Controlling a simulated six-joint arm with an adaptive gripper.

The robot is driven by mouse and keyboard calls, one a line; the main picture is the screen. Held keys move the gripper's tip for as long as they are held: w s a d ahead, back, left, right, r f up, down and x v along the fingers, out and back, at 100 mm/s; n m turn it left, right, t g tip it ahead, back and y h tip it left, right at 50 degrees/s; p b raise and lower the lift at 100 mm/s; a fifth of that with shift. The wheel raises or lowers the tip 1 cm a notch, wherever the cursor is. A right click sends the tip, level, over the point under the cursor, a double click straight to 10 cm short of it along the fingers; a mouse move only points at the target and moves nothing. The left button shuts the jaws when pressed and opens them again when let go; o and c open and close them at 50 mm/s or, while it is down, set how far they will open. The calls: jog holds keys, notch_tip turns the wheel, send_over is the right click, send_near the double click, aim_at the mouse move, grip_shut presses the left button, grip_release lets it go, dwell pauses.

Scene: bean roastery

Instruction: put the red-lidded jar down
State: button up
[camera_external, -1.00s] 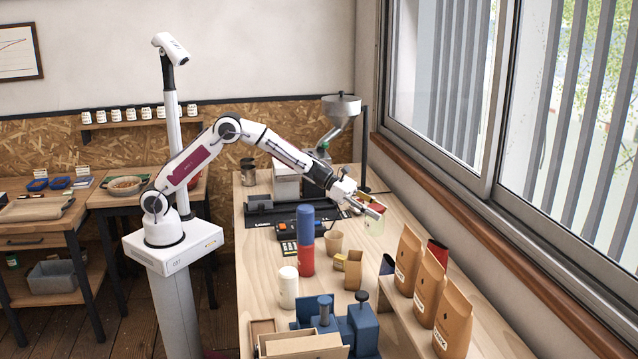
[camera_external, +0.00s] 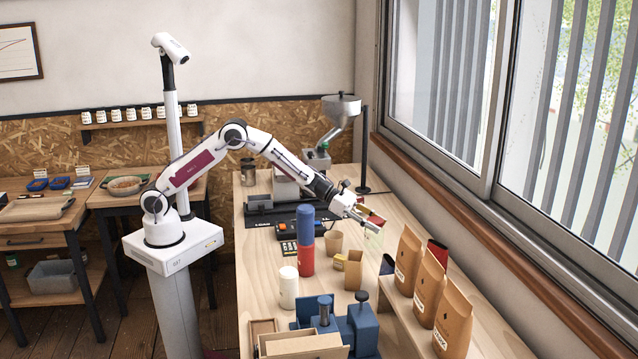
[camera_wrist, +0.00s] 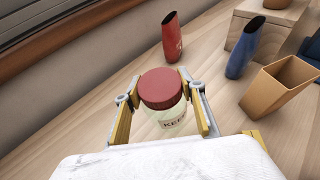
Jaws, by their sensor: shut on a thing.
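The red-lidded jar (camera_wrist: 162,92) is a pale, see-through jar with a dark red lid and dark lettering on its side. My gripper (camera_wrist: 161,115) is shut on it, with one yellow-padded finger on each side. In the external view my gripper (camera_external: 366,220) is at the far right part of the workbench, and the jar (camera_external: 374,238) hangs from it, looking close to the bench top. I cannot tell whether the jar's base touches the wood.
A red pouch (camera_wrist: 171,37), a blue pouch (camera_wrist: 243,50) and an open tan box (camera_wrist: 277,84) stand beyond the jar. A paper cup (camera_external: 334,242) and a red-and-blue cylinder (camera_external: 305,240) stand to its left. Bare workbench (camera_wrist: 105,92) surrounds the jar.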

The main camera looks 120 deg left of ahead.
aim_at(369, 231)
dwell(0.3)
jog(key=shift+f, duration=2.3)
jog(key=o, duration=1.2)
jog(key=shift+f, duration=0.2)
jog(key=shift+v, duration=1.25)
jog(key=shift+a+v, duration=0.2)
jog(key=shift+v, duration=1.15)
jog(key=shift+a+v, duration=0.2)
jog(key=shift+v, duration=1.1)
